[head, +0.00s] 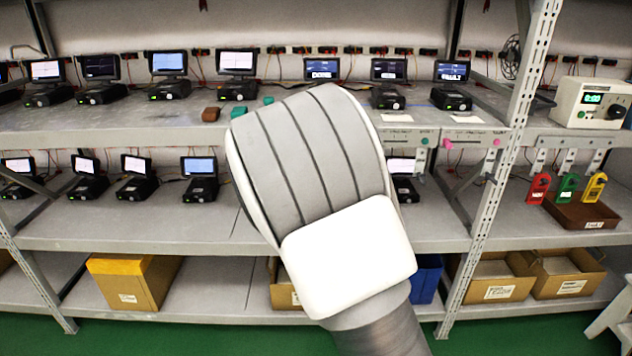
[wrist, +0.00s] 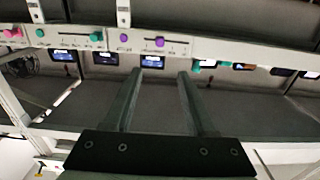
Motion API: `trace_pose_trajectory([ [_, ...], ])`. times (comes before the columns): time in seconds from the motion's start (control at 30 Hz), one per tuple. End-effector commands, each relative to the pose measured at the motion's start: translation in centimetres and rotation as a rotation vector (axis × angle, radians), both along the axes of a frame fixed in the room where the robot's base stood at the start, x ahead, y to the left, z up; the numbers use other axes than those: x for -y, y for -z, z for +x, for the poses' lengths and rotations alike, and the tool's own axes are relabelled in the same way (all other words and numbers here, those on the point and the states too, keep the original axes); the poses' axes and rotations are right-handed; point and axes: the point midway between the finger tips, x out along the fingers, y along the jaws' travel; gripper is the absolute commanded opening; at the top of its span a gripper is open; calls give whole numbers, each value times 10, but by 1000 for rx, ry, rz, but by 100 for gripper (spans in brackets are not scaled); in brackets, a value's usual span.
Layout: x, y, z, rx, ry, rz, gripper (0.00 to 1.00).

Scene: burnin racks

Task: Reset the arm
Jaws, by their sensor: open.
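My gripper (wrist: 160,76) shows in the wrist view with its two dark fingers apart and nothing between them. The fingers point toward a row of small lit screens (wrist: 152,61) on a grey shelf (wrist: 250,112). I cannot tell how far the fingertips are from the shelf. In the head view my raised arm, grey and white, fills the middle and hides part of the rack behind it. The gripper itself does not show there.
The rack's upper shelf (head: 60,128) and middle shelf (head: 75,232) hold several monitor units. Cardboard boxes (head: 130,281) stand below. A slanted post (head: 505,150) stands at right, near a cream meter (head: 590,102) and red, green and yellow tags (head: 567,188). Purple knobs (wrist: 159,42) sit on a shelf rail.

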Motion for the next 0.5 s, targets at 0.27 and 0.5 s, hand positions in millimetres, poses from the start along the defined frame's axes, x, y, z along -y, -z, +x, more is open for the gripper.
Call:
trace_pose_trajectory([
  [0.27, 0, 0, 0, 0, 0, 0, 56],
  [0.5, 4, -4, -1, -15, 4, 12, 56],
])
